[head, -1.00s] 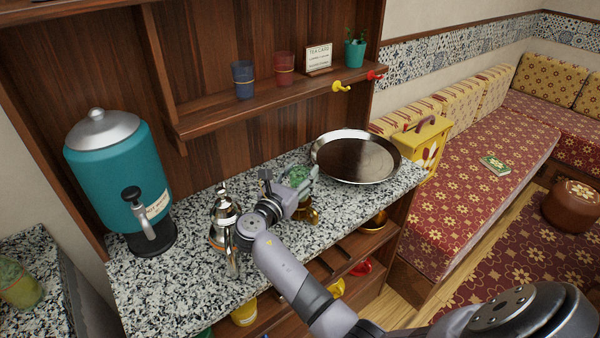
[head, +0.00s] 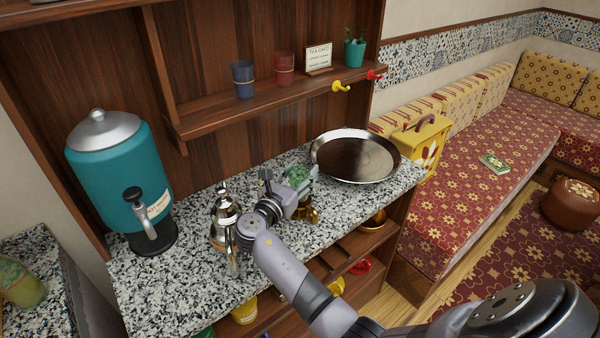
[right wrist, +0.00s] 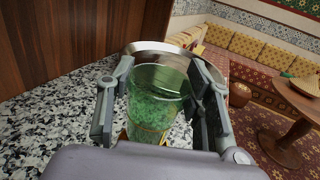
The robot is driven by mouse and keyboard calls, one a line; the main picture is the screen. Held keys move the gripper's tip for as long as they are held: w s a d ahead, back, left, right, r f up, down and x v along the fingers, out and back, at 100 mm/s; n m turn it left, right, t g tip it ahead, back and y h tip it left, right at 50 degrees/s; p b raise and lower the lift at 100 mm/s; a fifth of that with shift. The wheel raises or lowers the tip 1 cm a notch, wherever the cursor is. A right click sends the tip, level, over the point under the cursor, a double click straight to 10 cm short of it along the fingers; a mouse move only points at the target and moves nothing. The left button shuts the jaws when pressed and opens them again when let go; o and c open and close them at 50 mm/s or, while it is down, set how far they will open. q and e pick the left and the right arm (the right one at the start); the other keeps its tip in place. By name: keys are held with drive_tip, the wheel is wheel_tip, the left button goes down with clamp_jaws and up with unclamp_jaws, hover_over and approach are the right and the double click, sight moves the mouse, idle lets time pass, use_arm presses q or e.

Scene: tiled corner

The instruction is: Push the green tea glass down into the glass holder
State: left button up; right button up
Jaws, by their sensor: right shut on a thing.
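The green tea glass (head: 298,174) stands upright over the counter, in front of the round tray. My right gripper (head: 302,182) is around it. In the right wrist view the green glass (right wrist: 156,100) is between the two fingers of my right gripper (right wrist: 160,92), which are shut on its sides. The brass-coloured glass holder (head: 308,214) shows just below the glass and gripper. Some of its gold (right wrist: 147,134) shows at the glass's lower part in the wrist view. How deep the glass sits in it is hidden. My left gripper is not in view.
A silver pot (head: 224,212) stands close left of my right gripper. A large round tray (head: 340,176) lies behind it. A teal dispenser (head: 112,172) stands at the counter's left. A shelf (head: 220,117) with blue and red glasses is above. Granite counter (head: 165,285) is bare at front left.

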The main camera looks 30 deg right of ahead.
drive_tip(key=shift+p, duration=0.7)
idle(0.7)
drive_tip(key=shift+f+b, duration=1.75)
drive_tip(key=shift+f, duration=1.15)
drive_tip(key=o, duration=1.3)
wheel_tip(320, 180, up, 10)
